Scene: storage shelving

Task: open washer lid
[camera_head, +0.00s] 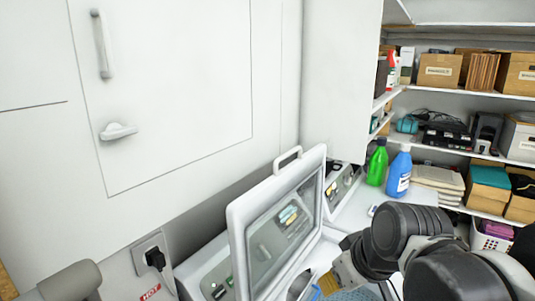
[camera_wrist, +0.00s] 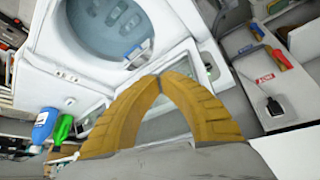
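The washer lid (camera_head: 236,225), a white frame with a glass panel and a handle (camera_head: 288,157) on its top edge, stands raised and tilted in the head view. The washer's white body is partly hidden behind it and my arm. In the wrist view the round washer tub (camera_wrist: 112,25) lies open at the top, and the lid's glass (camera_wrist: 166,125) shows behind my fingers. My gripper (camera_wrist: 160,78) has tan ribbed fingers whose tips meet, with nothing visible held between them.
A green bottle (camera_head: 377,162) and a blue bottle (camera_head: 399,173) stand right of the washer. Shelves with boxes (camera_head: 440,70) fill the right side. A white cabinet (camera_head: 165,80) hangs above the lid at left. A wall outlet (camera_head: 154,257) with a black plug is below it.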

